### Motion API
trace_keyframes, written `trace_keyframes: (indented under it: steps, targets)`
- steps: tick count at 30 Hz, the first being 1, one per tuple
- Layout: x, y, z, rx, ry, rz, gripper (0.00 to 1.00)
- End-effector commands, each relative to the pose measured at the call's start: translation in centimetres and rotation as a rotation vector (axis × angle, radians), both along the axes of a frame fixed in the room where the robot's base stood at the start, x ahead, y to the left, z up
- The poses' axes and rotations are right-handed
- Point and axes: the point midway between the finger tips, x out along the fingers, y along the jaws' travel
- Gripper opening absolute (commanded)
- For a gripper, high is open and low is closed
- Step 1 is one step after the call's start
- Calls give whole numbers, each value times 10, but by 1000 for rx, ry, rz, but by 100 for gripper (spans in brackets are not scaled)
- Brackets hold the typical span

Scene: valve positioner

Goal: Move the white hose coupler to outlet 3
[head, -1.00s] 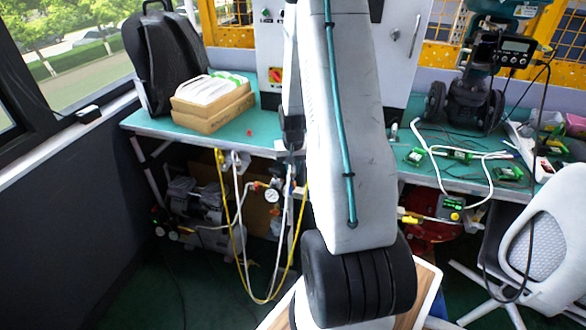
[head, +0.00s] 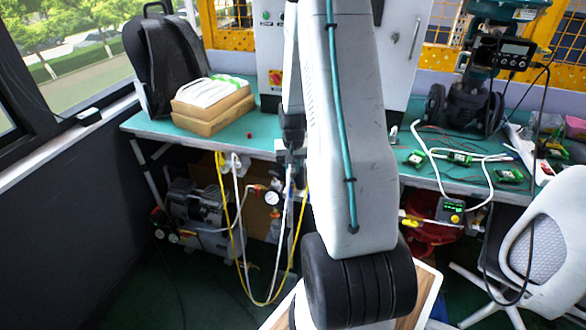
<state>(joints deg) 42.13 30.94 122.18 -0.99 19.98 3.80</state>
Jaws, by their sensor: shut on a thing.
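My gripper (head: 290,154) is at the bench's front edge, left of my large forearm, and points down. It is small and dark in this view. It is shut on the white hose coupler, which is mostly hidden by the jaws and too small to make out. A white hose (head: 281,222) hangs in a loop just below the gripper. A pressure gauge (head: 271,198) sits below and left of the gripper, on piping under the bench. I cannot make out the outlets or their numbers.
A yellow hose (head: 222,190) hangs beside the white one. A compressor (head: 195,205) stands under the bench (head: 150,124). Cardboard boxes (head: 212,117) and a black backpack (head: 168,60) are on its left. A white chair (head: 540,240) stands at right. My forearm hides the middle.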

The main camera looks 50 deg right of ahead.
Motion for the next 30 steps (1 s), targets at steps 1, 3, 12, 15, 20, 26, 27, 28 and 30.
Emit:
trace_keyframes:
  steps: [1, 3, 12, 15, 20, 26, 27, 28, 30]
  targets:
    - [0, 0, 3, -1, -1, 0, 0]
    - [0, 0, 8, -1, -1, 0, 0]
    - [0, 0, 26, -1, -1, 0, 0]
    - [0, 0, 31, -1, -1, 0, 0]
    - [0, 0, 34, 0, 0, 0, 0]
    - [1, 1, 34, 0, 0, 2, 0]
    - [2, 3, 33, 0, 0, 8, 0]
    - [5, 6, 33, 0, 0, 15, 0]
    - [14, 17, 31, 0, 0, 45, 0]
